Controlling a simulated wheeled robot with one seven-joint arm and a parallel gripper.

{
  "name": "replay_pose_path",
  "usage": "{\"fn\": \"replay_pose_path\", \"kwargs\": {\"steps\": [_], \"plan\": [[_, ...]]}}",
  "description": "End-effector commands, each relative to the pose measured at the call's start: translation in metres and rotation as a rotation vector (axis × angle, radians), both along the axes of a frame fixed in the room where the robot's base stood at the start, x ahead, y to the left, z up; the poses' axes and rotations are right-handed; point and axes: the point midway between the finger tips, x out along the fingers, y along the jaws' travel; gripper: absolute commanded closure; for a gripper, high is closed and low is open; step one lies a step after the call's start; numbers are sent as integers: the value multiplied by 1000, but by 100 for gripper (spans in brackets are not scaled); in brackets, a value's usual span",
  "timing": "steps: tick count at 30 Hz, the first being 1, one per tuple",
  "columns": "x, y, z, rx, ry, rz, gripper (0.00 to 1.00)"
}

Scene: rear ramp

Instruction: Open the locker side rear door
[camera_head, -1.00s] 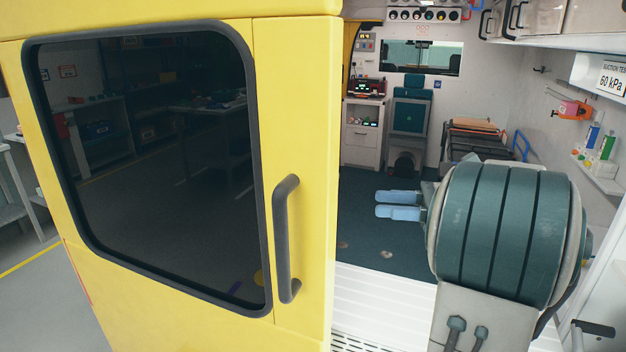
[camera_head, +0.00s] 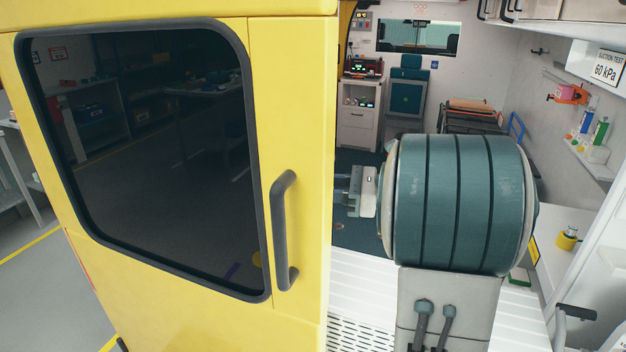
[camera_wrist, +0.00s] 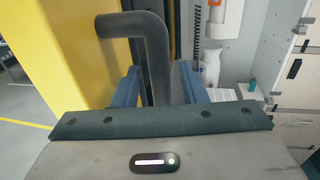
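A yellow rear door (camera_head: 291,120) with a dark window (camera_head: 145,160) fills the left of the head view. A dark grey bar handle (camera_head: 282,230) stands upright near its right edge, with nothing around it. My gripper's grey body shows just right of the door's edge; its fingertips are hidden behind the door there. In the wrist view my gripper (camera_wrist: 158,74) is open, its blue fingers on either side of a dark bent bar handle (camera_wrist: 150,35) beside a yellow panel (camera_wrist: 60,50). Gaps show between bar and fingers. I cannot tell whether both views show the same handle.
My arm stands right of the door over the white ramp (camera_head: 360,300). Behind are a chair (camera_head: 406,95), a white cabinet (camera_head: 357,125) and a side shelf (camera_head: 585,150). In the wrist view, a grey cabinet with latches (camera_wrist: 295,75) stands at the right. Floor shows left of the door.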

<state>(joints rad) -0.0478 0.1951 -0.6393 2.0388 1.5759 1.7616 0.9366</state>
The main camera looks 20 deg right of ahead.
Motion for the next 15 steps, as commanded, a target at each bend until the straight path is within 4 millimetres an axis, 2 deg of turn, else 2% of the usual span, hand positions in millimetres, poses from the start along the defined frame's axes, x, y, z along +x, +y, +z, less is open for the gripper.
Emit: {"fn": "replay_pose_path", "kwargs": {"steps": [4,13,14,15], "plan": [[5,10,1,0,0,0,61],[6,12,0,0,0,-1,61],[6,12,0,0,0,-1,64],[6,12,0,0,0,-1,75]]}}
